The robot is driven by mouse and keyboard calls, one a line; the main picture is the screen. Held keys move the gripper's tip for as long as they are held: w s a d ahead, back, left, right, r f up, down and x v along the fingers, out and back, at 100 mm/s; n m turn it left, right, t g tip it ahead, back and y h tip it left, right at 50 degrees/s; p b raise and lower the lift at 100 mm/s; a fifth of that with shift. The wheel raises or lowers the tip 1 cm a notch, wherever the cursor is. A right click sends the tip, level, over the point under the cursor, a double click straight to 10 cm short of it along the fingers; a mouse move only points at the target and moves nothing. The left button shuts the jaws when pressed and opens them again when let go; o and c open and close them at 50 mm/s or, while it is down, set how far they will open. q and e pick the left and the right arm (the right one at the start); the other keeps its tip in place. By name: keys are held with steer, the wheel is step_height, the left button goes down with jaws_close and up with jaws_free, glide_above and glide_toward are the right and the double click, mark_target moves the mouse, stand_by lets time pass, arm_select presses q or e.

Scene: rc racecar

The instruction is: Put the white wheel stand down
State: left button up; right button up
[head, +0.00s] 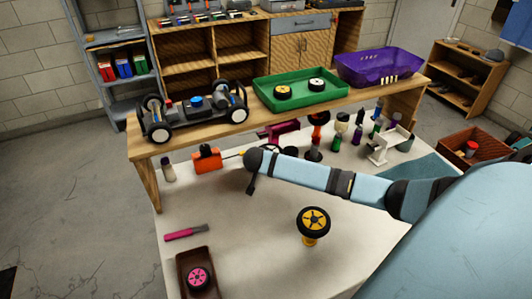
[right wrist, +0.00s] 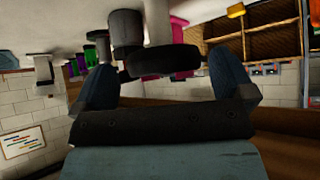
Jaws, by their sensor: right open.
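In the right wrist view, which looks upside down, a white wheel stand (right wrist: 158,22) carries a dark wheel (right wrist: 163,63) and appears to stand on the light surface. My right gripper (right wrist: 163,72) is open, its two fingers apart on either side of the wheel in the picture; I cannot tell if either touches it. In the head view my right gripper (head: 251,174) is over the low white table (head: 250,235). Part of a wheel (head: 272,147) shows just behind it; my arm hides the stand. My left gripper is not in view.
A yellow wheel on a yellow stand (head: 313,222) stands nearer. A pink wheel lies in a brown tray (head: 181,272) beside a pink-handled tool (head: 186,232). An orange box (head: 207,160), bottles and a white bracket (head: 388,147) are behind. The wooden shelf (head: 245,127) holds a car chassis (head: 193,112) and green tray (head: 262,94).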

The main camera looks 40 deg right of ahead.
steer(key=v, duration=1.1)
steer(key=shift+s+a, duration=0.1)
